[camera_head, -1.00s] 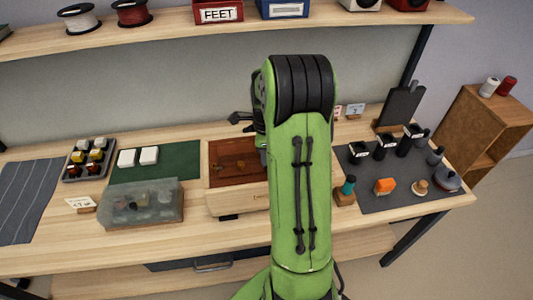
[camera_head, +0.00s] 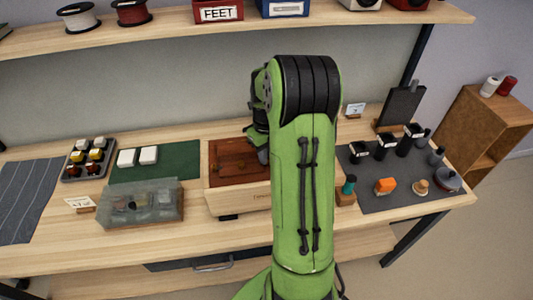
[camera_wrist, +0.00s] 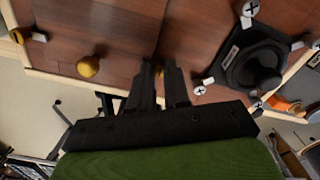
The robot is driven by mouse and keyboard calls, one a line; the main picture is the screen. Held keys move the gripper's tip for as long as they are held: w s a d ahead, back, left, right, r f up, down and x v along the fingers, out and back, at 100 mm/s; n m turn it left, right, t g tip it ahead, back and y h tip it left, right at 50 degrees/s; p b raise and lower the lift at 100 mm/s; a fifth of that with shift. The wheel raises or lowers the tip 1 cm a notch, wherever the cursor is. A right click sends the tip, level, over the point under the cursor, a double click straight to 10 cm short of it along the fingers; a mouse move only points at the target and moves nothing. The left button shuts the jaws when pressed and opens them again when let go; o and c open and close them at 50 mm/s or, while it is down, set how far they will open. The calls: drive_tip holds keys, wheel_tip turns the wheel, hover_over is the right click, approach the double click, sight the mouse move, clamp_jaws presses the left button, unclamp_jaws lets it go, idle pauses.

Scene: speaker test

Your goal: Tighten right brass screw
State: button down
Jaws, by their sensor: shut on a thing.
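A reddish-brown wood panel in a pale frame (camera_head: 232,176) lies on the bench, partly behind my arm. In the wrist view, my gripper (camera_wrist: 165,70) is shut on a small brass screw (camera_wrist: 158,71) at the panel. The fingers hide most of the screw. A round brass knob (camera_wrist: 88,67) stands on the panel to the left of the fingers. A black speaker driver (camera_wrist: 255,66) with pale cross-head screws at its corners sits to the right. In the head view the fingertips are hidden behind my arm.
A clear-lidded box (camera_head: 140,205) stands left of the panel. A green mat (camera_head: 180,160) with two white blocks lies behind it. A dark mat (camera_head: 400,185) at right holds tools, an orange block (camera_head: 385,186) and black holders.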

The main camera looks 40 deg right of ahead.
drive_tip(key=shift+r+m, duration=0.1)
drive_tip(key=shift+m, duration=0.5)
drive_tip(key=c, duration=1.1)
unclamp_jaws()
wheel_tip(320, 180, up, 16)
drive_tip(key=p, duration=0.2)
drive_tip(key=shift+p, duration=0.4)
drive_tip(key=shift+f, duration=0.2)
